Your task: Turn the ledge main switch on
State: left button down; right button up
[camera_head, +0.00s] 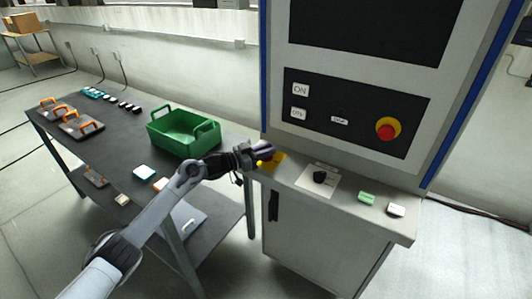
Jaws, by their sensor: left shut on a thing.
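A yellow switch base (277,161) shows at the left end of the cabinet ledge, partly covered by my left gripper; it appears to be the ledge main switch. My left gripper (265,153) reaches it from the left and is shut on its knob, which is mostly hidden by the fingers. I cannot tell which way the knob points. A black rotary knob (320,177) on a pale plate (316,189) sits farther right on the ledge. My right gripper is not in view.
A green block (367,197) and a white block (396,210) lie on the right of the ledge. The control panel (340,132) with a red emergency button (386,129) rises behind. A dark table (110,150) with a green crate (180,140) stands left.

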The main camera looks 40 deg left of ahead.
pick_arm(q)
jog(key=shift+m+g+h+b, duration=0.6)
jog(key=shift+m+h+b, duration=0.25)
jog(key=shift+h, duration=0.25)
jog(key=c, duration=1.1)
grip_release()
jog(key=shift+s, duration=0.1)
jog(key=p+v, duration=0.1)
jog(key=v, duration=0.9)
jog(key=shift+s+a+p, duration=0.25)
jog(key=shift+p, duration=0.15)
